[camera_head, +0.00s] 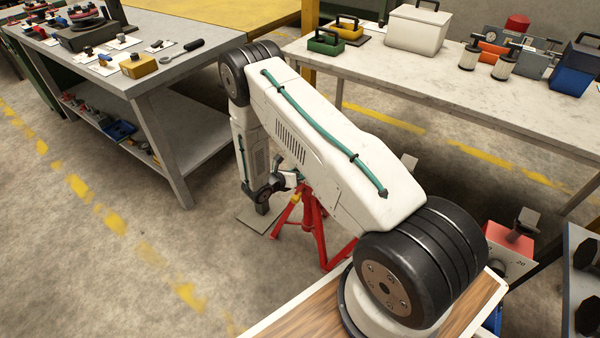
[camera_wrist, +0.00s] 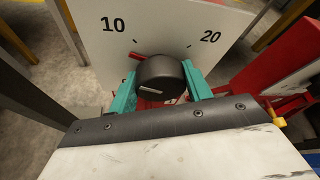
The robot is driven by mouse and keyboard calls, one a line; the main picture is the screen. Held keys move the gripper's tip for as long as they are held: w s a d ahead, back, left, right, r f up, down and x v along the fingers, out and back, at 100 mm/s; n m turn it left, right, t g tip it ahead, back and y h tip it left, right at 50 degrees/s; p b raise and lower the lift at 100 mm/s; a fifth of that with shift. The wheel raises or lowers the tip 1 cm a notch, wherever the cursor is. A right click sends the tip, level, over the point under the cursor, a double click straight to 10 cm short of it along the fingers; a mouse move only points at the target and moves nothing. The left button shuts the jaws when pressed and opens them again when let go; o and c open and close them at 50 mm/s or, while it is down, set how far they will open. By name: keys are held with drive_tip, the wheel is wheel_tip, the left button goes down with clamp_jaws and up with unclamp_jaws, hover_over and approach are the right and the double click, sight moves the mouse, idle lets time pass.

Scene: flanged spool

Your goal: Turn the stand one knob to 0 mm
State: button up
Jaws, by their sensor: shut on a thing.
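The stand one knob (camera_wrist: 160,80) is a round black knob on a white dial plate (camera_wrist: 160,22) in the wrist view. The numbers 10 and 20 show above it with short tick marks. A red pointer (camera_wrist: 137,56) sticks out at the knob's upper left, a little below the 10 tick. The 0 mark is not visible. My gripper (camera_wrist: 159,72) has teal fingers on the left and right sides of the knob and is shut on it. In the head view, a red stand (camera_head: 312,225) stands on the floor below my arm, partly hidden by it.
Another red unit with a dial (camera_head: 512,245) stands at the right in the head view. A long bench (camera_head: 400,75) with cases and tools runs along the back. A grey workbench (camera_head: 170,90) stands at the left. The floor (camera_head: 130,190) at lower left is clear.

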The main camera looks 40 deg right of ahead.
drive_tip(key=n, duration=0.1)
drive_tip(key=n+g+h, duration=0.1)
drive_tip(key=n, duration=0.1)
drive_tip(key=n+g, duration=0.1)
drive_tip(key=shift+w+a+n+h, duration=0.2)
drive_tip(key=shift+w+n+h, duration=0.15)
drive_tip(key=shift+n+h, duration=0.05)
drive_tip(key=n+h, duration=0.1)
drive_tip(key=n, duration=0.1)
drive_tip(key=shift+f+n+g, duration=0.1)
drive_tip(key=shift+n+g, duration=0.2)
drive_tip(key=shift+g, duration=0.1)
drive_tip(key=shift+n+h, duration=0.7)
drive_tip(key=shift+n, duration=1)
drive_tip(key=o, duration=1)
drive_tip(key=shift+s+d+f, duration=0.1)
drive_tip(key=a, duration=0.7)
drive_tip(key=shift+w+a, duration=0.2)
drive_tip(key=shift+a, duration=0.2)
